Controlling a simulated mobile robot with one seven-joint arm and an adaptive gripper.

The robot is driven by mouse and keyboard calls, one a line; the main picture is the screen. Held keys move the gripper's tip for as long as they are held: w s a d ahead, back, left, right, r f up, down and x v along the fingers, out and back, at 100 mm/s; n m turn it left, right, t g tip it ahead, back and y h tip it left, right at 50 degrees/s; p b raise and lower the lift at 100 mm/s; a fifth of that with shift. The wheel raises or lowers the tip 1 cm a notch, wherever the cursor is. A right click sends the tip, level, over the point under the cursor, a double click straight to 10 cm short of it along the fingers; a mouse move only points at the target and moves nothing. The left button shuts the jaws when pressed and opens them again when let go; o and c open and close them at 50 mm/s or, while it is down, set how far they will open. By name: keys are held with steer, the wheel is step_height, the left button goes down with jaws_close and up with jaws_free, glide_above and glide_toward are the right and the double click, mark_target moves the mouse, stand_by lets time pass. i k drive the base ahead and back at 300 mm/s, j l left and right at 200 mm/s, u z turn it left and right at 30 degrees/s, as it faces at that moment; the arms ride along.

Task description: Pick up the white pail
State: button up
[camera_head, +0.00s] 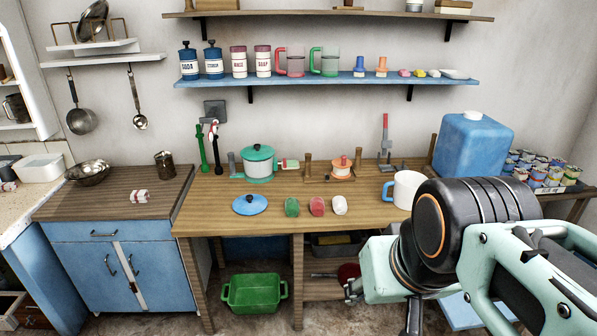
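A white round vessel with a blue handle on its left (405,188) stands upright on the right part of the wooden table; it is the thing that best fits the white pail. My arm is in front of its lower right side in the picture and hides part of it. My gripper (353,290) shows only in small part, low in front of the table edge, below and nearer than the vessel. Its fingers are too hidden to tell whether they are open or shut. The vessel is not in its grasp.
A blue canister (471,148) stands behind the vessel, right of it. Red, green and white lumps (317,206), a blue lid (250,205) and a green pot (258,163) are to its left. A blue shelf (330,81) hangs above. A green tub (254,293) sits below.

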mark_target(405, 183)
steer(key=z, duration=0.7)
steer(key=i+l, duration=0.4)
steer(key=i, duration=0.15)
steer(key=i+l+z, duration=0.1)
steer(key=i+l, duration=0.3)
steer(key=i, duration=0.15)
steer(key=l, duration=0.9)
steer(key=k+l, duration=0.15)
steer(key=i+j+z, duration=0.15)
steer(key=j, duration=0.2)
steer(key=j+z, duration=0.1)
steer(key=j, duration=0.25)
